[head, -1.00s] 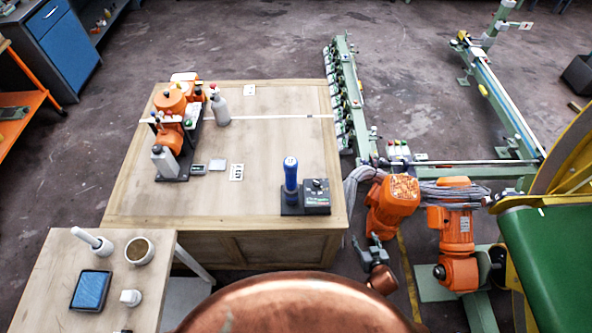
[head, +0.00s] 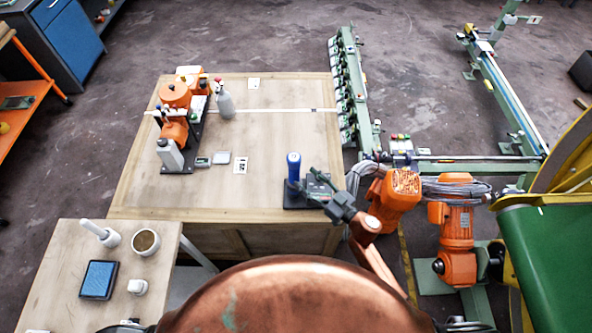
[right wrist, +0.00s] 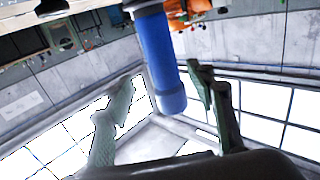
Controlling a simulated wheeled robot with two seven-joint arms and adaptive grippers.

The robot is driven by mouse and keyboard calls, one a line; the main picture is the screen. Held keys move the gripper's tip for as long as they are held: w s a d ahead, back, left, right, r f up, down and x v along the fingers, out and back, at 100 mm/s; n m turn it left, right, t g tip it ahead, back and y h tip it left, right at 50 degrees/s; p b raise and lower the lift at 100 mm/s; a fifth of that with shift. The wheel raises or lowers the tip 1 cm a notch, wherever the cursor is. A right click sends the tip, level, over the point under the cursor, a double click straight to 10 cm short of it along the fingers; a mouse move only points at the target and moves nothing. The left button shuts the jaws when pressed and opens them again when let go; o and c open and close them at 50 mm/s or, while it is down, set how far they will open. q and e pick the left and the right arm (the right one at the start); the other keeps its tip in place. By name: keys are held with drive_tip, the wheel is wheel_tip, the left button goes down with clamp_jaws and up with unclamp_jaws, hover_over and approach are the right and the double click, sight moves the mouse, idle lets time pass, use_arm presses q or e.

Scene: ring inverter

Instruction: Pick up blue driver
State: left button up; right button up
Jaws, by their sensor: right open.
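The blue driver (head: 293,166) stands upright on a dark base with a small black box at the front right of the wooden table. My right gripper (head: 305,180) is open just right of the driver, its fingers pointing towards it. In the right wrist view, the blue driver (right wrist: 158,55) shows between the two spread fingers of the right gripper (right wrist: 160,82). I cannot tell whether either finger touches it. My left gripper is not recognisable in view.
The wooden table (head: 265,150) has bare room left of the driver. An orange machine (head: 175,97) and bottles stand at its back left. Orange robot arms (head: 455,225) stand just right of the table. A smaller table (head: 60,255) with a blue pad is at front left.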

sight(298, 173)
drive_tip(key=x, duration=0.7)
drive_tip(key=shift+s+a, duration=0.2)
drive_tip(key=shift+d, duration=0.1)
drive_tip(key=shift+c, duration=0.4)
drive_tip(key=c, duration=1.3)
drive_tip(key=shift+r, duration=0.1)
